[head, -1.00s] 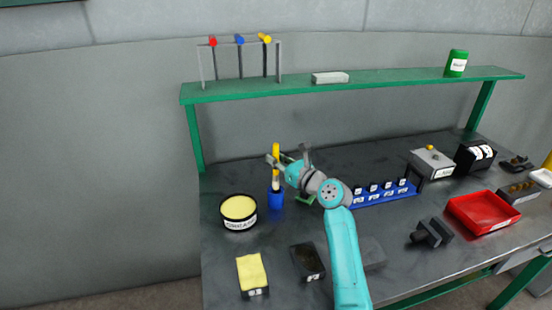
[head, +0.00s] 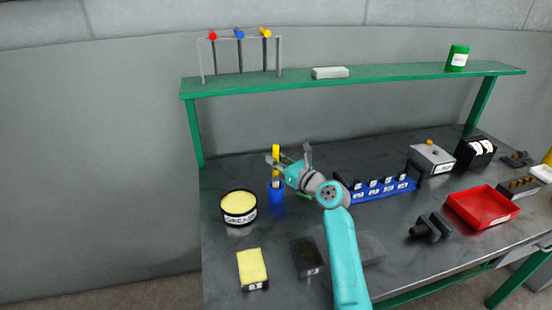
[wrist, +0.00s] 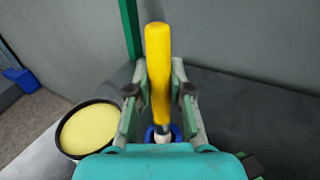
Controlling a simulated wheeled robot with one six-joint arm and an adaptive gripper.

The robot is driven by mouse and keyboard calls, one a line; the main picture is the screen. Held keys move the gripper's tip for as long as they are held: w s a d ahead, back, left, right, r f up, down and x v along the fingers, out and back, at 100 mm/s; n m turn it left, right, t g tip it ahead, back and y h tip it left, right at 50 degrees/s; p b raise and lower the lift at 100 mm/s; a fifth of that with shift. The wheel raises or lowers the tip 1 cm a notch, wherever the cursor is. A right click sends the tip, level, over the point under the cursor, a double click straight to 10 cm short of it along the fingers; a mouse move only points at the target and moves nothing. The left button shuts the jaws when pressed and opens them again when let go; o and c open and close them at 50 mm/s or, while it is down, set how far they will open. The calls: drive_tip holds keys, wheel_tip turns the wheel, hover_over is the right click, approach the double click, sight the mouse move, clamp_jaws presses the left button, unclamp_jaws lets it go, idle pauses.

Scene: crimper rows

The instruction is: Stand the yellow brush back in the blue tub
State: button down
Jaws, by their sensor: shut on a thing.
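The yellow brush (head: 276,160) is upright, with its lower end at the blue tub (head: 277,194) on the left part of the bench. My gripper (head: 277,163) is shut on its yellow handle. In the wrist view the brush handle (wrist: 158,65) stands between both fingers of my gripper (wrist: 158,95). The rim of the blue tub (wrist: 150,136) shows below the handle. The brush's lower end appears to be inside the tub, but its bristles are hidden, and I cannot tell how deep it sits.
A round grease tin (head: 239,221) stands left of the tub. A yellow sponge (head: 251,268) and a dark box (head: 306,257) lie in front. A blue rack (head: 383,190) is to the right. The green shelf (head: 380,80) spans above the back of the bench.

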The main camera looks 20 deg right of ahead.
sight(277, 172)
drive_tip(key=shift+f, duration=1.8)
drive_tip(key=shift+f, duration=0.3)
drive_tip(key=shift+s+f, duration=0.1)
drive_tip(key=shift+f, duration=0.4)
drive_tip(key=shift+a+r, duration=0.1)
drive_tip(key=shift+r, duration=0.3)
drive_tip(key=shift+r, duration=2.65)
drive_tip(key=shift+f, duration=2.45)
